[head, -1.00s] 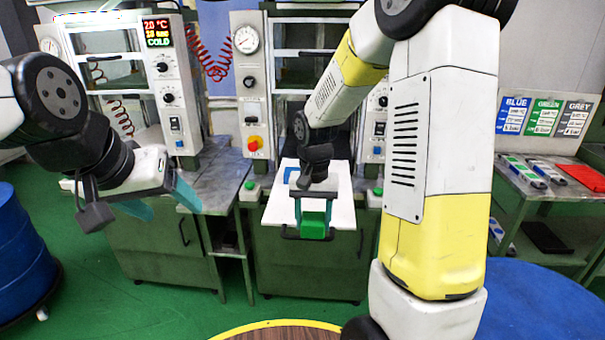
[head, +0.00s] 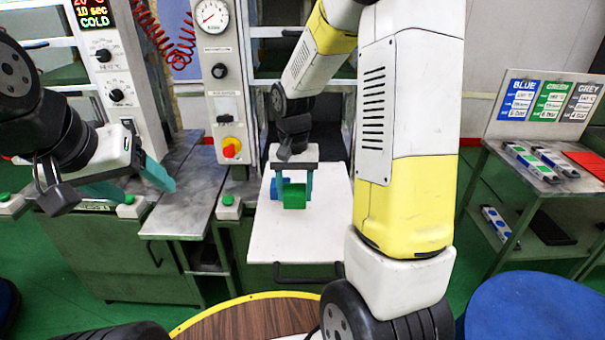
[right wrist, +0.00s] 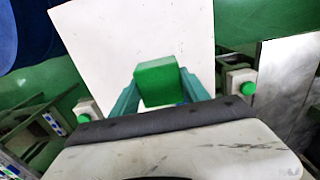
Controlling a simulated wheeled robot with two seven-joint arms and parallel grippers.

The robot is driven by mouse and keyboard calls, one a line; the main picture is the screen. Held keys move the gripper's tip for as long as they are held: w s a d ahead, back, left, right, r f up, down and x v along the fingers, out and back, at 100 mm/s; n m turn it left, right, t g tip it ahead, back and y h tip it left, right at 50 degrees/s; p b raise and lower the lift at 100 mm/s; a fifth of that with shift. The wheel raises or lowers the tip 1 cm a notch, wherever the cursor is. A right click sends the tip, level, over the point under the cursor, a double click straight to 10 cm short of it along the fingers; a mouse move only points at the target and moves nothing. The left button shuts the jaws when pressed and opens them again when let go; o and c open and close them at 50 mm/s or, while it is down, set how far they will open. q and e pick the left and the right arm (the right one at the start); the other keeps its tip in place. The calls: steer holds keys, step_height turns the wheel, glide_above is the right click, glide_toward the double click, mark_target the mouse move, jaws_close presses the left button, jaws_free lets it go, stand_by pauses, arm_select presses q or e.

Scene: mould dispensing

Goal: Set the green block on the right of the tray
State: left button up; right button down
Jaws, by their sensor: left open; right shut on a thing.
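The green block (head: 294,196) is held between the teal fingers of my right gripper (head: 294,188), over the white tray (head: 300,240). In the right wrist view the block (right wrist: 158,82) sits between both fingertips, with the white tray surface (right wrist: 130,35) beyond it. I cannot tell whether the block touches the tray. A blue block (head: 275,188) is partly hidden behind the left finger of my right gripper, on the tray. My left gripper (head: 135,182) is open and empty, off to the left above the bench.
Green buttons on grey boxes (head: 229,207) flank the tray. A press with a gauge and red knob (head: 231,148) stands behind, left of the tray. A side table (head: 530,170) with coloured signs is at right. A blue round surface (head: 530,305) is at lower right.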

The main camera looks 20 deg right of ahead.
glide_above(331, 195)
steer(key=shift+w+f, duration=0.1)
steer(key=shift+f, duration=2.25)
steer(key=shift+f, duration=0.1)
steer(key=c, duration=0.6)
jaws_free()
steer(key=shift+f, duration=0.1)
steer(key=shift+o, duration=0.2)
